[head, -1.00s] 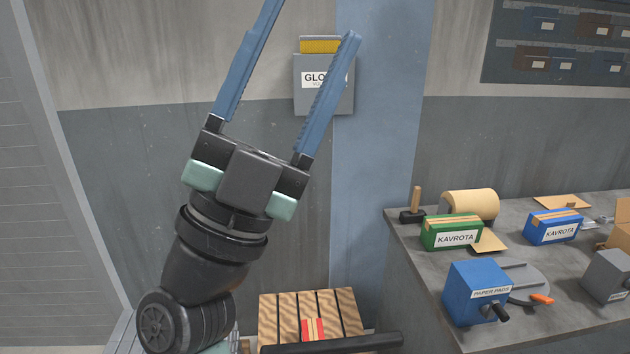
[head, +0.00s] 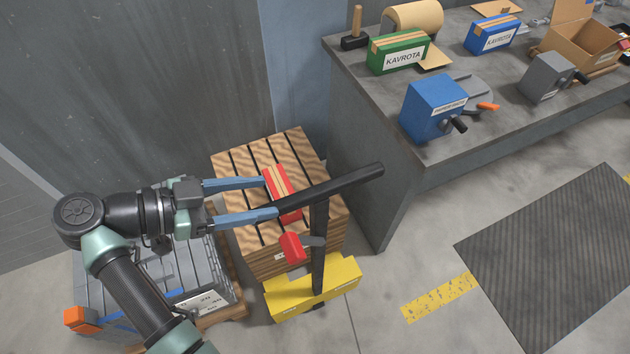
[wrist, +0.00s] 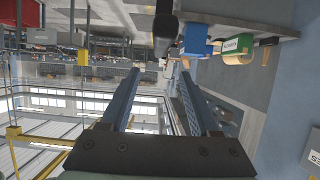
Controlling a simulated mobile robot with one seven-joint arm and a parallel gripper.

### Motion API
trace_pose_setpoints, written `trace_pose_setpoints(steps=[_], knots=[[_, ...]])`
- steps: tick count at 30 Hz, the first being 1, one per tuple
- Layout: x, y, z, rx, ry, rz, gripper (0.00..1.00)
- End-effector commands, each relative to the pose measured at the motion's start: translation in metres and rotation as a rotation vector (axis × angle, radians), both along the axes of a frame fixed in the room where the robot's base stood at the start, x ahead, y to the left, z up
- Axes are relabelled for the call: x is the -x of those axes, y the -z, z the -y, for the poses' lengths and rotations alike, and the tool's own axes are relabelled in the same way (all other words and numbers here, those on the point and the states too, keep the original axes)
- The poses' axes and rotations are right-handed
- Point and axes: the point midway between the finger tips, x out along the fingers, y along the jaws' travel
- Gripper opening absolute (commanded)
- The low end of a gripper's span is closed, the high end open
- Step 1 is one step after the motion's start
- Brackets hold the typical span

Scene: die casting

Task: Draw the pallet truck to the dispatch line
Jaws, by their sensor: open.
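The pallet truck has a yellow body (head: 318,287) low on the floor, a black upright post (head: 319,245) and a black crossbar handle (head: 340,183). A red part (head: 292,248) sits beside the post. My gripper (head: 271,198) is open, its two blue fingers pointing right at the handle's left end. The lower finger overlaps that end in the head view; I cannot tell whether they touch. In the wrist view a black bar (wrist: 164,28), seemingly the handle, shows above the fingertips, and nothing is clearly between the fingers (wrist: 160,74). The dispatch line is not identifiable.
Grey cases (head: 190,262) lie at lower left. A workbench (head: 385,115) stands at right. A dark mat (head: 550,260) and yellow floor marking (head: 440,297) lie on clear floor.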

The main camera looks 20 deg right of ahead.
Motion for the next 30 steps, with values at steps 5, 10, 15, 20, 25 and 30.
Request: trace_pose_setpoints(steps=[5, 10, 15, 20, 25, 30], knots=[[0.0, 0.01, 0.019, 0.001, 0.003, 0.0, 0.62], [0.0, 0.019, 0.043, 0.002, 0.004, 0.0, 0.62], [-0.001, 0.031, 0.076, 0.001, 0.003, 0.0, 0.62], [-0.003, 0.04, 0.098, 0.002, 0.0, 0.001, 0.62], [-0.003, 0.045, 0.11, 0.001, -0.001, 0.003, 0.62], [-0.004, 0.047, 0.112, 0.001, -0.002, 0.004, 0.62]])
